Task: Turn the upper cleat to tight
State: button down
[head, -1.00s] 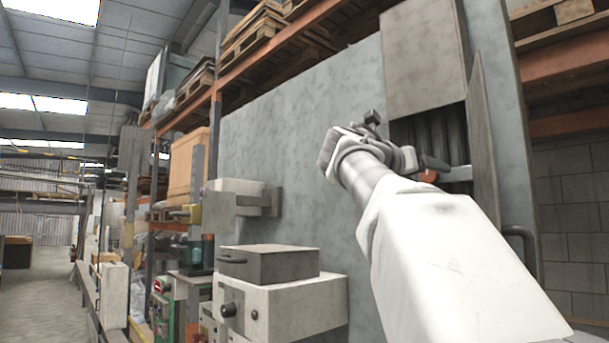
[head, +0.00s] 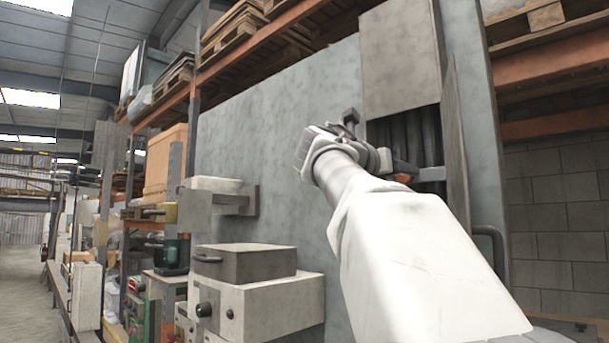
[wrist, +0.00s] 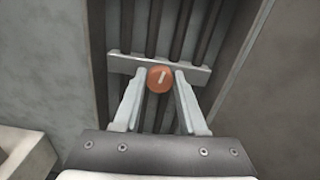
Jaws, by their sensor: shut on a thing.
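The cleat's round orange knob (wrist: 159,79) has a pale line on its face, tilted a little right of upright. It sits at the middle of a grey crossbar (wrist: 190,73) over dark upright bars. My gripper (wrist: 160,84) has its two pale fingers closed on either side of this knob. In the head view the orange knob (head: 405,168) shows partly, beside the dark recess. There my gripper (head: 392,166) reaches to it, with its fingers partly hidden by my own arm. Only this one cleat shows clearly.
The recess with dark bars (head: 410,130) is set in a tall grey panel (head: 280,130). A grey plate (head: 400,55) hangs above it and a thin upright panel (head: 456,140) stands at its right. A boxy machine (head: 250,290) stands lower left.

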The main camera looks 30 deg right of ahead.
jog(key=m+b, duration=0.1)
jog(key=m, duration=1)
jog(key=m+b, duration=0.1)
jog(key=m, duration=0.4)
jog(key=shift+s+f+m+b, duration=0.15)
jog(key=shift+f+m+b, duration=0.1)
jog(key=shift+m+b, duration=0.1)
jog(key=m+b, duration=0.1)
jog(key=m, duration=0.3)
jog(key=shift+f+m, duration=0.1)
jog(key=shift+m, duration=0.15)
jog(key=m+b, duration=0.1)
jog(key=m, duration=0.3)
jog(key=shift+m+b, duration=0.3)
jog(key=shift+b, duration=0.1)
jog(key=m+b, duration=0.1)
jog(key=m, duration=0.2)
jog(key=shift+f+m, duration=0.1)
jog(key=shift+m, duration=0.2)
jog(key=shift+m+b, duration=0.35)
jog(key=shift+m, duration=1.85)
